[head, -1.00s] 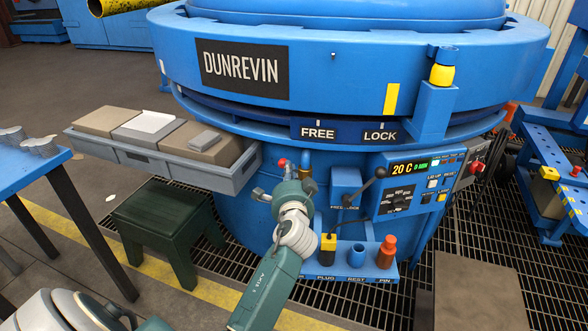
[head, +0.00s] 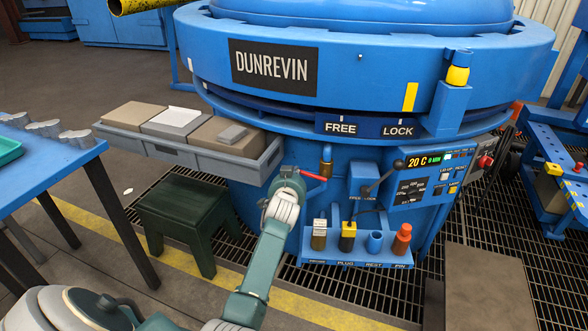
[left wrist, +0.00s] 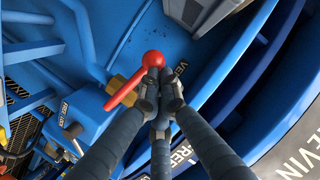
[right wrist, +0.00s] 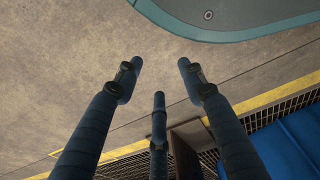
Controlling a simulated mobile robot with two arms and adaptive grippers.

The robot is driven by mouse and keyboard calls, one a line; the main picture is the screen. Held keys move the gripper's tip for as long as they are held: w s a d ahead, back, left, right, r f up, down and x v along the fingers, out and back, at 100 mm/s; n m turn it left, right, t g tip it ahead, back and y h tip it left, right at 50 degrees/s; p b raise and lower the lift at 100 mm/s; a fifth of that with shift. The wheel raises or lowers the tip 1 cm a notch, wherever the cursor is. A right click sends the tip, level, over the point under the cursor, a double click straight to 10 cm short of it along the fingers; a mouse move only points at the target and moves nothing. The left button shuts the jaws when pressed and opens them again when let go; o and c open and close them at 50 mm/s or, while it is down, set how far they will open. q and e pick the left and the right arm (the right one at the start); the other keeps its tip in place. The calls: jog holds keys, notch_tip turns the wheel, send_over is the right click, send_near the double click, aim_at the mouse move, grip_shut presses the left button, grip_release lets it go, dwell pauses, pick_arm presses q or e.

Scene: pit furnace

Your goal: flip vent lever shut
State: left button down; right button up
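The red vent lever (head: 314,176) sticks out to the left of a brass pipe fitting (head: 326,164) on the furnace's blue front. In the left wrist view, the lever's round red knob (left wrist: 153,59) lies just beyond my fingertips, and its red arm (left wrist: 124,92) slants down left past the brass fitting (left wrist: 115,84). My left gripper (left wrist: 161,92) has its fingers drawn together beside the lever; I see nothing clearly between them and cannot tell whether they touch it. It also shows in the head view (head: 290,178). My right gripper (right wrist: 160,75) is open and empty above the floor.
A grey tray (head: 190,156) with blocks juts from the furnace at left, above a green stool (head: 185,212). A blue holder shelf (head: 350,258) with plugs and a black-knobbed lever (head: 384,176) are close on the right. A blue table (head: 50,165) stands far left.

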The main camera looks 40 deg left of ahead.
pick_arm(q)
jog(key=shift+a+f, duration=0.2)
jog(key=shift+f, duration=0.35)
jog(key=v, duration=1.2)
jog(key=shift+d, duration=0.1)
dwell(0.6)
